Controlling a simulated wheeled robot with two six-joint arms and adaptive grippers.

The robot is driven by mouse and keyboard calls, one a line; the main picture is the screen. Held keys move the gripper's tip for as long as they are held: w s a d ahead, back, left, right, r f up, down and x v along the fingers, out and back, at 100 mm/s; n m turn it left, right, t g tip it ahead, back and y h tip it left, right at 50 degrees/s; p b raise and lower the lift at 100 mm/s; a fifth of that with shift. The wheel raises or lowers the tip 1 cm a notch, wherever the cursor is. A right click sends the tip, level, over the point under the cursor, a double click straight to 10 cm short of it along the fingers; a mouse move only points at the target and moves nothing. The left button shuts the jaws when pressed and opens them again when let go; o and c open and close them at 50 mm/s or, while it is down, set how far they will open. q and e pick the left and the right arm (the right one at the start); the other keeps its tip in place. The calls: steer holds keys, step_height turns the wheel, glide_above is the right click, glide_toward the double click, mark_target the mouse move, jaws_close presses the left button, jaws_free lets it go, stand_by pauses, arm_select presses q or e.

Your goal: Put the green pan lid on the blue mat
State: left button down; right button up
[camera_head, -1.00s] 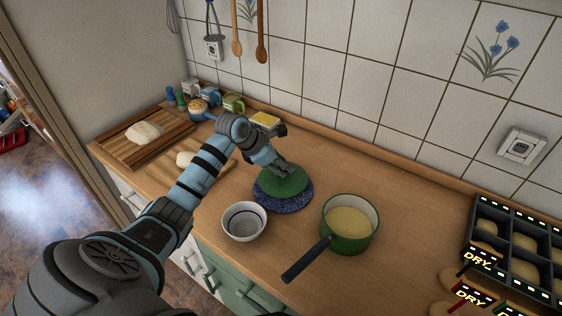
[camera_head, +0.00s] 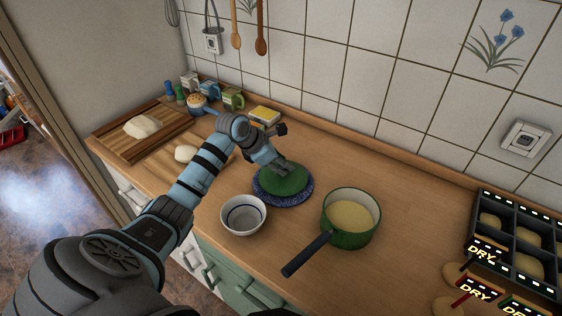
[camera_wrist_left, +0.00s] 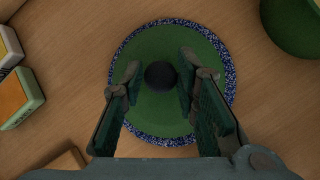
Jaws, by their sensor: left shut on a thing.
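The green pan lid (camera_head: 287,183) is over the round speckled blue mat (camera_head: 283,203) on the counter. My left gripper (camera_head: 282,166) is above the lid, shut on its dark knob. In the left wrist view the knob (camera_wrist_left: 160,75) sits between the two fingers, and the green lid (camera_wrist_left: 155,112) is nearly centred within the mat's blue rim (camera_wrist_left: 229,75). The lid looks resting on the mat or very close to it; I cannot tell whether they touch. My right gripper is not in view.
A white bowl (camera_head: 244,216) stands just in front of the mat. A green saucepan (camera_head: 351,220) with its dark handle pointing forward is to the right. A black compartment tray (camera_head: 512,240) is far right.

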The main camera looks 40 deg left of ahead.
arm_select(q)
steer(key=shift+f, duration=0.4)
steer(key=c, duration=1.2)
jaws_free()
steer(key=v, duration=1.2)
